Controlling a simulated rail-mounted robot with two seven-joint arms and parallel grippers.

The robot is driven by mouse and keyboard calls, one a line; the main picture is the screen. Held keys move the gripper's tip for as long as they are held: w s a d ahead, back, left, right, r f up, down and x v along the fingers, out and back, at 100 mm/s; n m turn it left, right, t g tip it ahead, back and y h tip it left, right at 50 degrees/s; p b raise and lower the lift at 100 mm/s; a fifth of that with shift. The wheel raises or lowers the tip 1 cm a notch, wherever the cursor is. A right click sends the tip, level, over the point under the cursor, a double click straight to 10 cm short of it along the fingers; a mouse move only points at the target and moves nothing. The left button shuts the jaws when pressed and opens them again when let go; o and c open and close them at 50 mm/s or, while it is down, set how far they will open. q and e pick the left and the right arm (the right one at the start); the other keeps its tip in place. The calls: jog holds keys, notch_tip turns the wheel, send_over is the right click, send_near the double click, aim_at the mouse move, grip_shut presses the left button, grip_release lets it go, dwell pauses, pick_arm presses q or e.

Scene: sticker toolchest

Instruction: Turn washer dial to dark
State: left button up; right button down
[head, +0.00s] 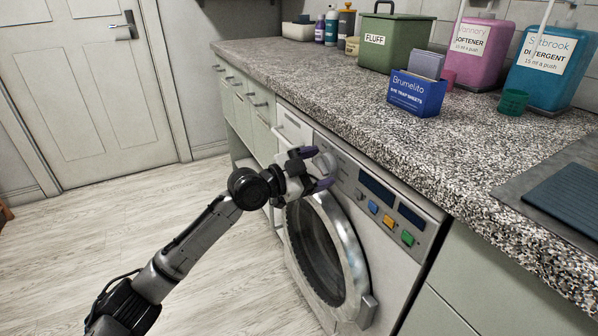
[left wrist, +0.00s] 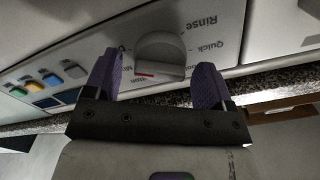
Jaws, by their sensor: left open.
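The washer (head: 395,262) is built in under the counter, its round glass door shut. Its light grey dial (head: 328,162) is on the control panel, partly hidden by my left gripper (head: 315,168). In the left wrist view the dial (left wrist: 160,56) shows a red mark at its lower edge, with labels around it; "Rinse" and "Quick" read clearly, while others are partly hidden or too small. My left gripper (left wrist: 157,82) is open, with one purple finger on each side of the dial and visible gaps between. My right gripper is not in view.
The panel has dark displays and blue, orange and green buttons (head: 388,222). On the speckled counter (head: 340,98) stand a blue Brumelito box (head: 415,94), a green FLUFF bin (head: 392,42), and pink softener (head: 484,50) and blue detergent (head: 550,65) dispensers. The floor at left is clear.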

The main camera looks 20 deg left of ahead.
pick_arm(q)
jog(key=p+v, duration=0.2)
jog(key=v, duration=1.1)
jog(key=shift+s+a+p, duration=0.15)
jog(key=shift+s+p, duration=0.05)
jog(key=shift+p, duration=0.15)
